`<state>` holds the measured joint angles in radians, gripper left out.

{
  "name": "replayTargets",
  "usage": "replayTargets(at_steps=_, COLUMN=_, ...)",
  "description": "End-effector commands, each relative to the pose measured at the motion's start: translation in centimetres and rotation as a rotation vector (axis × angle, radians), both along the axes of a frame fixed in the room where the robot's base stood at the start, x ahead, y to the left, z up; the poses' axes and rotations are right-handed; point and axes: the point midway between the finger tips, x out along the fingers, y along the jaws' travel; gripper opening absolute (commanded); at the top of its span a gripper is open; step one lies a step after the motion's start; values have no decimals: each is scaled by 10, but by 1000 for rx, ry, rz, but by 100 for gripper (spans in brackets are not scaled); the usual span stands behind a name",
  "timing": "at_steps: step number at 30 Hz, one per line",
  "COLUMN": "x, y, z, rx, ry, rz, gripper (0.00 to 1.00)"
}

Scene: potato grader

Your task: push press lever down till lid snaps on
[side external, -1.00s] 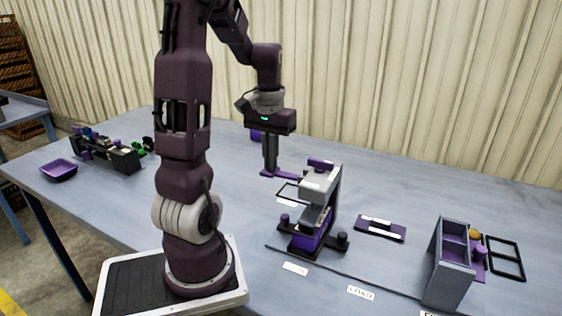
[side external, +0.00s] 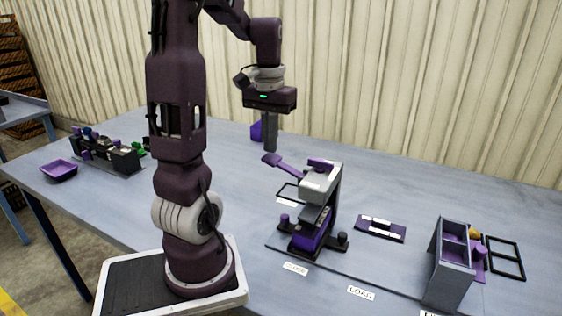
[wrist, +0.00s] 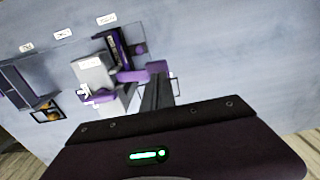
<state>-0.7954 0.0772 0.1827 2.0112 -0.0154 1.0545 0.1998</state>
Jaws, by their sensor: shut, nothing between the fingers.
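The press (side external: 318,185) stands on the table with a grey head and a dark base. Its purple lever (side external: 288,165) sticks out to the left and slants up toward its free end. A purple container (side external: 310,238) sits low in the press; I cannot tell whether a lid is seated on it. My gripper (side external: 270,148) is shut and empty, pointing down at the lever's free end; contact cannot be told. In the wrist view the fingertips (wrist: 160,78) lie by the lever's purple end pad (wrist: 157,67), beside the press head (wrist: 92,70).
A purple and white flat part (side external: 380,228) lies right of the press. A grey divided bin (side external: 450,265) and a black frame (side external: 505,257) stand farther right. A purple tray (side external: 58,170) and a cluttered rack (side external: 108,153) are at left.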

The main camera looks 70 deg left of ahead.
Motion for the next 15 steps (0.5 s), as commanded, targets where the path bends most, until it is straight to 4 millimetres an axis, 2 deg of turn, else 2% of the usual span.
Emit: replayTargets(at_steps=15, x=1, y=0, z=46, rx=1, ry=-1, rz=0, gripper=0)
